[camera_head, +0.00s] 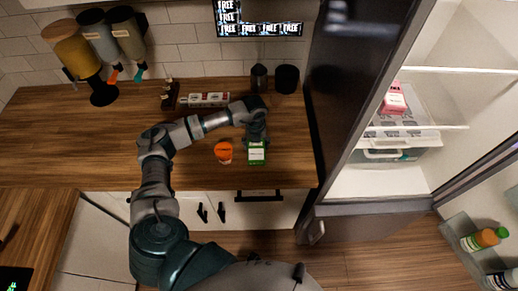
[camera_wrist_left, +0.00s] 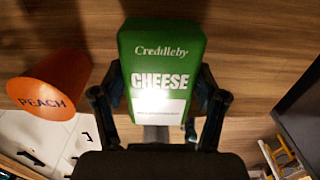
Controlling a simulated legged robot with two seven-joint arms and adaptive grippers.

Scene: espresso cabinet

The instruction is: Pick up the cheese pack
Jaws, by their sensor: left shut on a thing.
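The cheese pack (camera_head: 257,153) is a green box with a white label, near the front edge of the wooden counter. In the left wrist view the cheese pack (camera_wrist_left: 165,60) fills the middle, with "Creddleby CHEESE" readable. My left gripper (camera_head: 256,138) reaches it from behind and above. In the left wrist view the fingers of my left gripper (camera_wrist_left: 158,100) lie on both sides of the pack, shut on it. Whether the pack is touching the counter cannot be told. My right gripper is not in view.
An orange peach cup (camera_head: 223,152) stands close left of the pack; it also shows in the left wrist view (camera_wrist_left: 48,85). An open fridge (camera_head: 375,180) stands at the right. Dispensers (camera_head: 100,50) and a white-red box (camera_head: 208,99) are at the back. The left counter is mostly clear.

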